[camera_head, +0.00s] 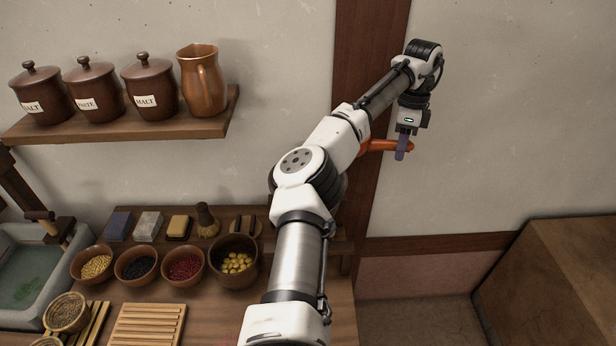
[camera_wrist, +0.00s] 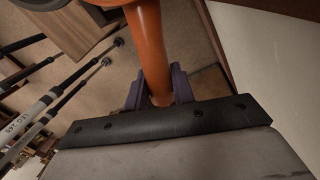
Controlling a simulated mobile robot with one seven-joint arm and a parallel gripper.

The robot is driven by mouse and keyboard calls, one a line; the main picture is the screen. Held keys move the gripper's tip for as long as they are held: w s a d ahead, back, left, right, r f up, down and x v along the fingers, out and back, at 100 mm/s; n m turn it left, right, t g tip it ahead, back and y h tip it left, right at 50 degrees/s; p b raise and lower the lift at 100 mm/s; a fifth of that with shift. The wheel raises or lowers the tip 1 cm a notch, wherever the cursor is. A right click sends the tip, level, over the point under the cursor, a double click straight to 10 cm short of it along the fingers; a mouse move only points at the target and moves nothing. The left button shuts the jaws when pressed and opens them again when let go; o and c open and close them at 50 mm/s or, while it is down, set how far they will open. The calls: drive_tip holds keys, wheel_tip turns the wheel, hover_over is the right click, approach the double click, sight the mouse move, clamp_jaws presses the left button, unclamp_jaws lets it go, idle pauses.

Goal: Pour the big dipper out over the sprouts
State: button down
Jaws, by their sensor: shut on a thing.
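The handle lies nearly level and runs left behind my arm, so the bowl end is hidden. In the wrist view the handle (camera_wrist: 150,45) rises between the purple fingers (camera_wrist: 158,92); no bowl end shows clearly. I cannot surely pick out the sprouts. A round basket (camera_head: 67,312) of brownish small stuff stands at the lower left.
Bowls of yellow grains (camera_head: 97,264), black beans (camera_head: 136,266), red beans (camera_head: 184,266) and yellow pieces (camera_head: 234,262) line the counter. A slatted rack (camera_head: 148,325) lies in front. A stone basin (camera_head: 30,275) is left. Jars and a copper jug (camera_head: 202,82) stand on a shelf (camera_head: 140,127).

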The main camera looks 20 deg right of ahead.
drive_tip(key=s+a+r+t+h, duration=0.3)
drive_tip(key=a+r+h, duration=0.3)
drive_tip(key=a, duration=0.1)
drive_tip(key=shift+s+a+h, duration=0.2)
drive_tip(key=shift+a+h, duration=0.05)
drive_tip(key=shift+h, duration=0.05)
idle(0.7)
drive_tip(key=shift+s+a+f+t+h+b, duration=0.15)
drive_tip(key=shift+s+a+h+b, duration=0.25)
drive_tip(key=shift+a+b, duration=0.5)
drive_tip(key=shift+s+a+r+t+h+b, duration=0.1)
drive_tip(key=shift+s+a+t+h+b, duration=0.25)
drive_tip(key=shift+a+b, duration=0.55)
drive_tip(key=shift+s+a+f+t+h+b, duration=0.1)
drive_tip(key=shift+s+a+h+b, duration=0.45)
drive_tip(key=shift+b, duration=0.65)
drive_tip(key=shift+a+r+t+h+b, duration=0.3)
drive_tip(key=shift+r+h+b, duration=0.1)
drive_tip(key=shift+b, duration=0.15)
drive_tip(key=shift+r+h+b, duration=0.15)
drive_tip(key=shift+h+b, duration=0.15)
drive_tip(key=shift+b, duration=0.1)
drive_tip(key=shift+s+a+t+h+b, duration=0.15)
drive_tip(key=shift+a+t+h+b, duration=0.15)
drive_tip(key=shift+a+b, duration=0.3)
